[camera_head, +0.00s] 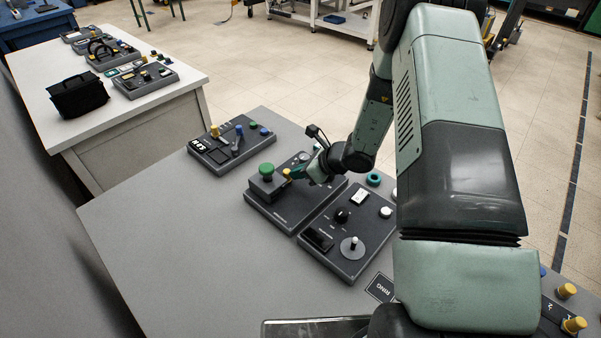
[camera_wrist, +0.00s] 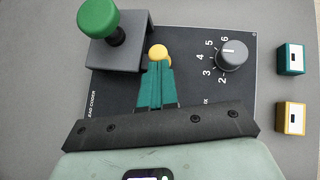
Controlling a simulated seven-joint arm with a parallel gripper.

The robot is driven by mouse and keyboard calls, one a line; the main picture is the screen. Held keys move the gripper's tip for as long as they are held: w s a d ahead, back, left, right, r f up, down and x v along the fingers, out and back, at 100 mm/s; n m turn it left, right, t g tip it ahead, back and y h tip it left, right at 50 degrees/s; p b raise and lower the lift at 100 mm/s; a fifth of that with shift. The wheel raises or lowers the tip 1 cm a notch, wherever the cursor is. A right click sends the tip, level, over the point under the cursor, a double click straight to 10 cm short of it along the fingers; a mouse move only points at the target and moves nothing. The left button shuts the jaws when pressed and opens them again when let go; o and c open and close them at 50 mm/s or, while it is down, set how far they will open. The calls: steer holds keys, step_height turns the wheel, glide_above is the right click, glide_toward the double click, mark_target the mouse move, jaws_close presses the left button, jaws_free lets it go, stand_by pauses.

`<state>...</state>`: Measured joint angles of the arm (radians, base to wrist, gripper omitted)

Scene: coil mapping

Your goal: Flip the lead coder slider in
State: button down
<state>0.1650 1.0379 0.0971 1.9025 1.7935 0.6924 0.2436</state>
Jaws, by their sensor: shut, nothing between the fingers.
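The lead coder panel (camera_head: 280,211) is a dark box on the grey table; its "LEAD CODER" lettering shows in the wrist view (camera_wrist: 100,92). A yellow knob (camera_wrist: 158,51), which may be the slider's handle, stands beside a grey raised block (camera_wrist: 122,50) with a green mushroom knob (camera_wrist: 98,18). In the head view the yellow knob (camera_head: 287,173) sits just right of the green knob (camera_head: 266,169). My gripper (camera_wrist: 157,66) has teal fingers, shut with nothing between them. Their tips are right at the yellow knob and partly cover it; whether they touch is unclear. Any slider track is hidden.
A numbered rotary dial (camera_wrist: 230,54) is on the same panel. A teal block (camera_wrist: 290,58) and a yellow block (camera_wrist: 290,117) lie beyond the panel. Another panel (camera_head: 347,232) stands close on the right, and one with a blue-tipped lever (camera_head: 230,143) stands behind left. The table's left front is clear.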

mark_target(310, 190)
steer(key=d, duration=0.1)
steer(key=s+d, duration=0.1)
steer(key=d, duration=0.1)
steer(key=shift+s, duration=0.3)
steer(key=v, duration=1)
steer(key=shift+s+d, duration=0.2)
steer(key=shift+r, duration=0.1)
steer(key=s+a+r+n+g+h, duration=0.1)
steer(key=s+a+r+n, duration=0.15)
steer(key=r+n, duration=0.35)
steer(key=s+a+r+n+g, duration=0.1)
steer(key=s+a+r+n, duration=0.2)
steer(key=r, duration=0.5)
steer(key=s+a+r+n+g+h, duration=0.1)
steer(key=s+a+r+n, duration=0.1)
steer(key=s+r+n, duration=0.4)
steer(key=s+d+r+n+t+h, duration=0.2)
steer(key=s+d+r+n+h, duration=0.1)
steer(key=s+r+n, duration=0.1)
steer(key=s+d+r+n+t+h, duration=0.1)
steer(key=s+d+r+n+h, duration=0.2)
steer(key=s+r+n, duration=0.2)
steer(key=s+r, duration=0.2)
steer(key=s, duration=0.2)
steer(key=shift+s+d+r+t, duration=0.3)
steer(key=shift+s+r+t, duration=0.05)
steer(key=shift+t, duration=0.05)
